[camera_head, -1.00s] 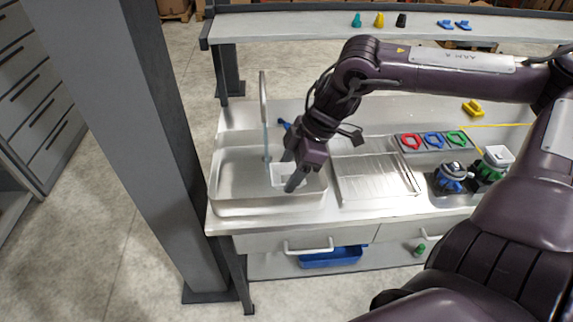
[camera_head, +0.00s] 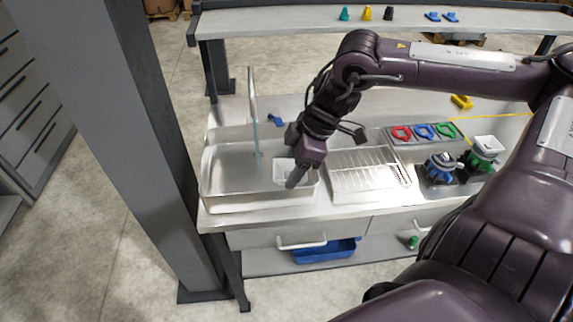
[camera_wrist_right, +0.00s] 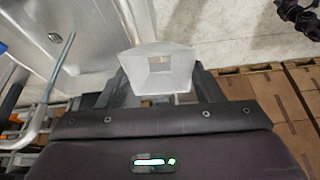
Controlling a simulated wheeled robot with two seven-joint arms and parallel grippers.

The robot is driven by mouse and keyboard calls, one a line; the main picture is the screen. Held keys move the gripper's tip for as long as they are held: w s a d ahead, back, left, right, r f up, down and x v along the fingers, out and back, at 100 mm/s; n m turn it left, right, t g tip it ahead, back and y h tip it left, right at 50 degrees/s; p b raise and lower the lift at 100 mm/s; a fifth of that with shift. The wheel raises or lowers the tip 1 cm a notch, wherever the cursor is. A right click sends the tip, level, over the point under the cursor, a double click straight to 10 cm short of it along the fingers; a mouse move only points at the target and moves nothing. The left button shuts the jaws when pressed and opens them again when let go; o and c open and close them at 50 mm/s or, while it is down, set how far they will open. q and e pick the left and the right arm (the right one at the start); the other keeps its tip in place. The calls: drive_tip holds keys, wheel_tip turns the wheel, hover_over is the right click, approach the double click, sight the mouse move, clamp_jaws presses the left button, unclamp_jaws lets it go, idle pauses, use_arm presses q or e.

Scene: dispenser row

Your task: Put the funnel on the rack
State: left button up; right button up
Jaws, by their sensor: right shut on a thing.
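The funnel (camera_wrist_right: 158,72) is white, with a square mouth and a small opening in its middle. In the right wrist view it sits between the two fingers of my right gripper (camera_wrist_right: 160,84), which is shut on it. In the head view the white funnel (camera_head: 283,170) shows beside the fingers of my right gripper (camera_head: 293,181), at the right end of the sink. The fingers hide part of it. The rack (camera_head: 352,183), a pale wire drying rack, lies on the counter just right of the sink and looks empty. My left gripper is not in view.
The steel sink (camera_head: 225,180) has a tall tap (camera_head: 253,110). Right of the rack are a panel with red, blue and green rings (camera_head: 424,132) and two dispensers (camera_head: 438,168). A shelf (camera_head: 300,22) with small coloured items runs behind. A blue bin (camera_head: 325,252) is below.

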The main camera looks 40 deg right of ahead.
drive_tip(key=f+m, duration=0.1)
drive_tip(key=s+f+m+t+b, duration=0.1)
drive_tip(key=f+m, duration=0.1)
drive_tip(key=shift+d+h, duration=0.1)
drive_tip(key=shift+h, duration=0.3)
